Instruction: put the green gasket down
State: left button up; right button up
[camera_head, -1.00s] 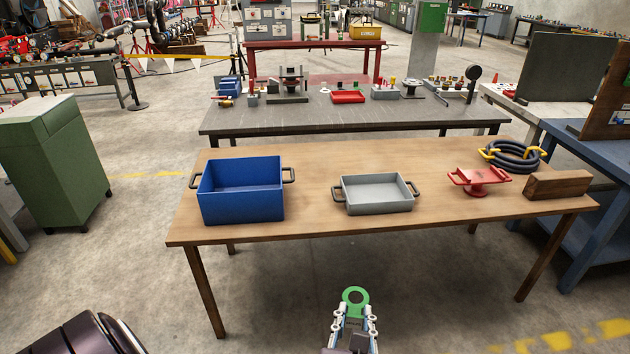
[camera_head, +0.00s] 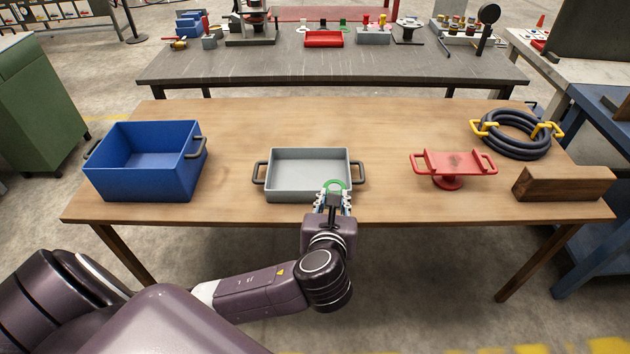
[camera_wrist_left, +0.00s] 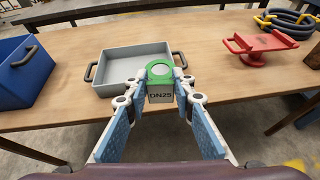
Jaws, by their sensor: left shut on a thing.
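The green gasket (camera_head: 336,185) is a flat ring with a small grey block marked DN25 under it. My left gripper (camera_head: 334,199) is shut on the gasket and holds it at the front right corner of the grey tray (camera_head: 280,194). In the left wrist view the gasket (camera_wrist_left: 160,69) sits between the fingertips (camera_wrist_left: 161,92), over the tray's near right edge. I cannot tell how high above the tray it is. My right gripper is not in view.
A blue bin (camera_head: 140,180) stands left of the tray on the wooden table (camera_head: 390,125). To the right are a red stand (camera_head: 455,163), a coiled dark hose with yellow handles (camera_head: 515,148) and a wooden block (camera_head: 563,185). The table between tray and stand is clear.

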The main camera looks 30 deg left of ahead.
pick_arm(q)
jog(key=w+a+f+b, duration=0.2)
jog(key=w+a, duration=0.6)
jog(key=w, duration=0.1)
notch_tip(320, 180, up, 4)
jog(key=n+y+b, duration=0.1)
jog(key=b, duration=0.2)
send_over(300, 182)
jog(key=shift+g, duration=0.3)
notch_tip(300, 182, down, 14)
jog(key=shift+s+f+b, duration=0.1)
jog(key=shift+s+b, duration=0.05)
jog(key=shift+b, duration=0.3)
notch_tip(300, 182, down, 5)
jog(key=shift+f+b, duration=0.15)
jog(key=shift+b, duration=0.3)
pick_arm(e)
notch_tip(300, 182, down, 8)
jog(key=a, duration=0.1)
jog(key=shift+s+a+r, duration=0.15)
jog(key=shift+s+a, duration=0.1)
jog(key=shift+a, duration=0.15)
pick_arm(q)
jog(key=o, duration=0.8)
jog(key=shift+f, duration=0.1)
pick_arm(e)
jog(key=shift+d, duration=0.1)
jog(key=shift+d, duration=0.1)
